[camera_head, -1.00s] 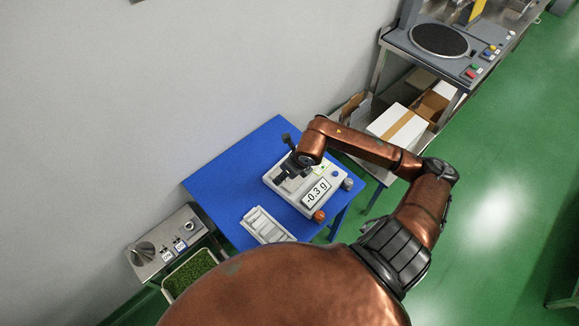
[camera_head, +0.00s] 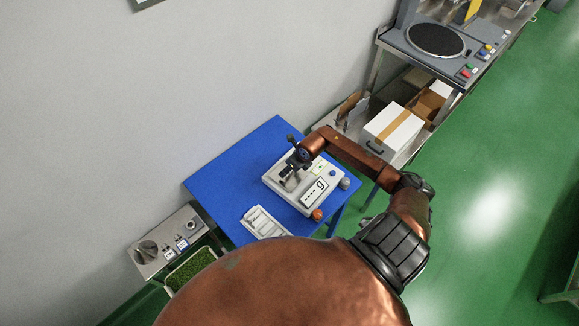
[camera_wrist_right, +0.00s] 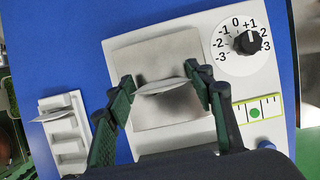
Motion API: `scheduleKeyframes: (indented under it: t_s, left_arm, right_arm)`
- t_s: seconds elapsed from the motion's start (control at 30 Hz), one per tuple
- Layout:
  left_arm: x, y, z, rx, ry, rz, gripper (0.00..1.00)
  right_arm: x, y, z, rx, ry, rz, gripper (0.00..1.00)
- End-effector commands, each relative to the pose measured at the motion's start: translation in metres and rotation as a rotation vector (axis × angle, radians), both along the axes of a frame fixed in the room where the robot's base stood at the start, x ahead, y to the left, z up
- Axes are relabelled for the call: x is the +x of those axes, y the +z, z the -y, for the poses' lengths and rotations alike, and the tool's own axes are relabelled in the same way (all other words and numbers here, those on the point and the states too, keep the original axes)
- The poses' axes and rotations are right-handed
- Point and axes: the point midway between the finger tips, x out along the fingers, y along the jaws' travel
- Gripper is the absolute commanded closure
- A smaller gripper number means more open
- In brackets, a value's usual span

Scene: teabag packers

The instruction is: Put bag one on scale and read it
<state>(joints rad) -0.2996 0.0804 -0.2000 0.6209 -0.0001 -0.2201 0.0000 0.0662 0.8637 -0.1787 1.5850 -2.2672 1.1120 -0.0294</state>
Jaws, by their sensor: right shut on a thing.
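The scale (camera_head: 276,186) stands on the blue table, and its display (camera_head: 315,191) shows dashes and a "g". In the right wrist view its square metal plate (camera_wrist_right: 150,55) lies under my right gripper (camera_wrist_right: 162,86). That gripper is shut on a thin pale tea bag (camera_wrist_right: 165,87), held edge-on over the plate. I cannot tell whether the bag touches the plate. In the head view my right gripper (camera_head: 291,170) is over the scale. A white slotted rack (camera_head: 262,224) lies beside the scale; a bag (camera_wrist_right: 52,115) sits in one slot. My left gripper is not in view.
The scale has a black dial (camera_wrist_right: 247,42) and a green level marker (camera_wrist_right: 256,112). A small steel unit (camera_head: 165,243) and a tray of green leaves (camera_head: 190,268) stand at lower left. Free blue table (camera_head: 235,165) lies toward the wall.

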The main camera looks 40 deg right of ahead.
Motion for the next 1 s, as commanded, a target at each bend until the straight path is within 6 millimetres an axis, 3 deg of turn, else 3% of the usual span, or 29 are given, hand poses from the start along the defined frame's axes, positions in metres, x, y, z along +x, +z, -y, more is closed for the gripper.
scheduleKeyframes:
  t_s: [0.3,0.33,0.57,0.87,1.0]
  left_arm:
    - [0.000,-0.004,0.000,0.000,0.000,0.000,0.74]
    - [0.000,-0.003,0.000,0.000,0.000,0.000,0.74]
    - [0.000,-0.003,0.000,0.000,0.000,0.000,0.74]
    - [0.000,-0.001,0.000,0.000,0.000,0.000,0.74]
    - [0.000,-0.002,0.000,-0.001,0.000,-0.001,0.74]
  right_arm:
    - [0.000,-0.004,0.000,-0.001,0.000,0.000,0.57]
    - [0.000,-0.003,0.000,0.000,0.000,0.000,0.49]
    - [0.000,-0.002,0.000,0.000,0.000,0.000,0.33]
    - [0.000,-0.001,0.000,0.000,0.000,0.000,0.33]
    - [-0.004,0.011,0.003,-0.003,0.001,0.003,0.33]
